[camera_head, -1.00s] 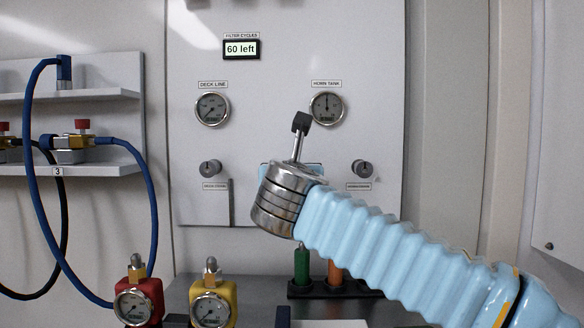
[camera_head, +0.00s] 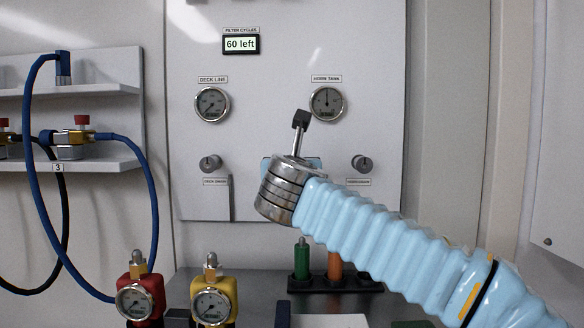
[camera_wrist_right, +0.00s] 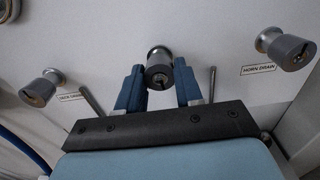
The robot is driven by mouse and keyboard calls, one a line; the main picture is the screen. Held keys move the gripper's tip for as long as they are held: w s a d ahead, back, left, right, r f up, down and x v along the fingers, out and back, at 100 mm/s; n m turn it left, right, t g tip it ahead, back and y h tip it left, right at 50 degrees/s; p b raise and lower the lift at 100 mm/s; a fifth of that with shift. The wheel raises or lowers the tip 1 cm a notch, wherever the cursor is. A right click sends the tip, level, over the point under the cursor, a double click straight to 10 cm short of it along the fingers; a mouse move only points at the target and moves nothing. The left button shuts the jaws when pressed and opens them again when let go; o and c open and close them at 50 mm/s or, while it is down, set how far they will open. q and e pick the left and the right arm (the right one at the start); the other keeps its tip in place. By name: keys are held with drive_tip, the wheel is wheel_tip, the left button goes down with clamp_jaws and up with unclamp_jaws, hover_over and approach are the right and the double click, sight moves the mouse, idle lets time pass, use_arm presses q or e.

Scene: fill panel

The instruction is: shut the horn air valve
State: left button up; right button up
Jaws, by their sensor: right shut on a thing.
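A grey round valve knob (camera_wrist_right: 158,68) on the white panel sits between the two dark blue fingers of my right gripper (camera_wrist_right: 158,88) in the right wrist view. The gripper is shut on it. Its label is not visible, so I cannot read whether it is the horn air valve. My left gripper is not in view.
The deck drain knob (camera_head: 210,163) and horn drain knob (camera_head: 362,163) flank my wrist. A deck line gauge (camera_head: 212,104) and a "60 left" display (camera_head: 241,44) are above. Red (camera_head: 140,299) and yellow (camera_head: 213,299) gauge units and green (camera_head: 302,260) and orange cylinders stand below.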

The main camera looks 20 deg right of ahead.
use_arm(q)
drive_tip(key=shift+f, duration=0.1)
use_arm(e)
drive_tip(key=shift+m, duration=0.3)
drive_tip(key=m+b, duration=0.9)
drive_tip(key=m, duration=2.4)
drive_tip(key=shift+m+b, duration=0.3)
drive_tip(key=shift+b, duration=0.1)
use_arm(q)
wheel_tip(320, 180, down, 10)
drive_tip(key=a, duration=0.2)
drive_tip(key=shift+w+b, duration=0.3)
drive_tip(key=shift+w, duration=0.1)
use_arm(e)
drive_tip(key=shift+r+m, duration=0.1)
drive_tip(key=shift+m, duration=1.7)
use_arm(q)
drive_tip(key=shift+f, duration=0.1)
